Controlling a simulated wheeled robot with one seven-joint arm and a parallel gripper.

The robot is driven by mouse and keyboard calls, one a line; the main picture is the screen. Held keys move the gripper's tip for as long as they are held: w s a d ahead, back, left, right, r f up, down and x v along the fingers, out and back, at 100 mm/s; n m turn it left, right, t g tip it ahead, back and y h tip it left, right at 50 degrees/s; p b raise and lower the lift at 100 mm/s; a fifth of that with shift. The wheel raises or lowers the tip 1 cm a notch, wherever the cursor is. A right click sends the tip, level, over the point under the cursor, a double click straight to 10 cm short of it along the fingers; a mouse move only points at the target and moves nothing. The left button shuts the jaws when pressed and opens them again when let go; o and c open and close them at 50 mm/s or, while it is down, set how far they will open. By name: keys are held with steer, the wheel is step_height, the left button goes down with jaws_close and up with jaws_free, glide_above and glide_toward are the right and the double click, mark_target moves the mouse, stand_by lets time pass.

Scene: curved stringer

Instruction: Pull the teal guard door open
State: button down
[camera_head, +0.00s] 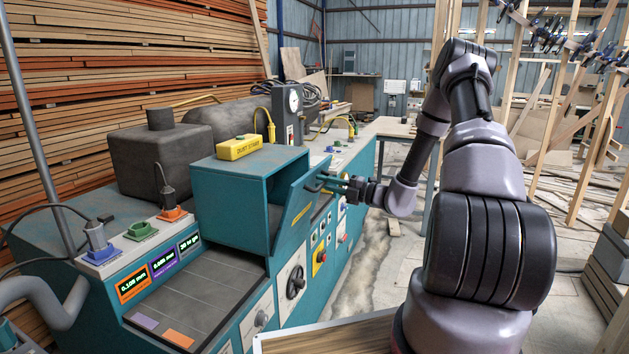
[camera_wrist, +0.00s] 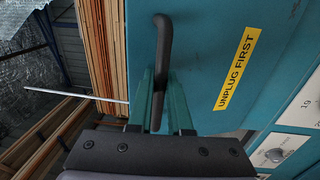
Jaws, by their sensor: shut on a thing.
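The teal guard door (camera_head: 297,222) is on the teal housing (camera_head: 228,205) of the machine. It carries a yellow "UNPLUG FIRST" label, and its face (camera_wrist: 200,45) fills much of the wrist view. A dark opening shows beside the door in the head view, so the door appears to stand partly open. A black bar handle (camera_wrist: 163,35) sticks out from the door. My gripper (camera_head: 325,181) is at the handle, and in the wrist view its teal fingers (camera_wrist: 160,85) are on either side of the bar, shut on it.
A yellow "DUST START" box (camera_head: 239,148) sits on top of the housing. Knobs and switches (camera_head: 292,282) line the machine's front panel below the door. A wooden board (camera_head: 330,335) lies at the bottom. Open floor (camera_head: 385,265) lies right of the machine.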

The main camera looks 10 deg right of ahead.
steer(key=s+d+f+t+y, duration=0.3)
steer(key=s+d+f+y, duration=0.15)
steer(key=d+f, duration=0.35)
step_height(320, 180, down, 16)
steer(key=s+d, duration=0.1)
steer(key=s, duration=0.1)
steer(key=shift+d+r, duration=0.15)
steer(key=shift+r, duration=0.05)
steer(key=shift+s, duration=0.1)
steer(key=c, duration=1.1)
jaws_free()
